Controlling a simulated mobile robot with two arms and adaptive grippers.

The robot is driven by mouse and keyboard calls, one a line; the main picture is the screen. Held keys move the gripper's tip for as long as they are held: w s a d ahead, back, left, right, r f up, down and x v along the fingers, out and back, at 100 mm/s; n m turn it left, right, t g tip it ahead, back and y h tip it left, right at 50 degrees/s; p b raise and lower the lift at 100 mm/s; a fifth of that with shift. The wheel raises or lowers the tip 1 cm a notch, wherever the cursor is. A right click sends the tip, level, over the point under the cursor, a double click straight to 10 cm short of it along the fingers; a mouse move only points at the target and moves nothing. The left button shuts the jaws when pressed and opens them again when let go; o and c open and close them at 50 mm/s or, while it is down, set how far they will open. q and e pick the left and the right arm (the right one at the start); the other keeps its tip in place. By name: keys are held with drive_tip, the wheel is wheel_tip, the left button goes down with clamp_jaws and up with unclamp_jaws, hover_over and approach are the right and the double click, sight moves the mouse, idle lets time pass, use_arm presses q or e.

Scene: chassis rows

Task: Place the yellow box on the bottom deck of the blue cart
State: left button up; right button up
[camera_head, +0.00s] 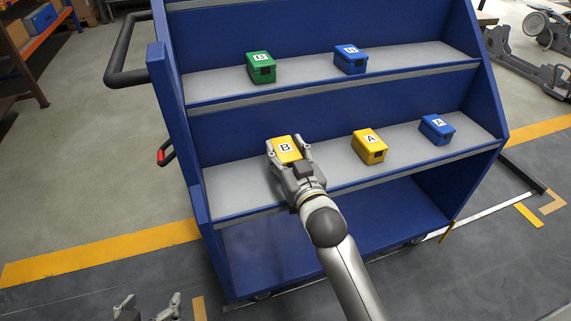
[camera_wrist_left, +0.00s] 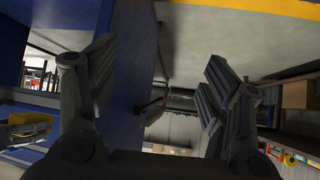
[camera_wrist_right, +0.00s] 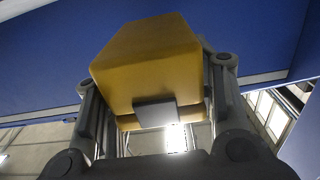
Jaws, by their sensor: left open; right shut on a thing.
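The blue cart (camera_head: 185,130) has grey-topped shelves and a blue bottom deck (camera_head: 270,255), whose visible part is empty. My right gripper (camera_head: 288,152) is shut on a yellow box marked B (camera_head: 285,145), at the left part of the middle shelf. The same box fills the right wrist view (camera_wrist_right: 150,60), between the fingers. I cannot tell whether it touches the shelf. Another yellow box, marked A (camera_head: 369,148), sits to its right on that shelf. My left gripper (camera_head: 147,308) is open and empty, low at the left in front of the cart.
A blue box marked A (camera_head: 437,129) sits on the middle shelf. A green box (camera_head: 261,68) and another blue box (camera_head: 350,60) sit on the upper shelf. The cart's black handle (camera_head: 118,50) sticks out left. My right arm crosses in front of the bottom deck.

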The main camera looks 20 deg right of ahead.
drive_tip(key=shift+f, duration=0.15)
wheel_tip(320, 180, down, 3)
drive_tip(key=shift+w+r+b, duration=0.1)
drive_tip(key=shift+w+b, duration=0.05)
drive_tip(key=shift+b, duration=0.75)
use_arm(q)
drive_tip(key=w+d+r+t+h, duration=0.1)
drive_tip(key=w+d+r+t, duration=0.1)
drive_tip(key=w+r+t, duration=0.3)
drive_tip(key=shift+w+d+r+h, duration=0.2)
drive_tip(key=shift+d+r+h, duration=0.1)
drive_tip(key=shift+r, duration=0.95)
use_arm(e)
drive_tip(key=shift+f, duration=0.2)
use_arm(q)
drive_tip(key=shift+r, duration=0.15)
use_arm(e)
drive_tip(key=o, duration=1.5)
drive_tip(key=shift+f, duration=0.15)
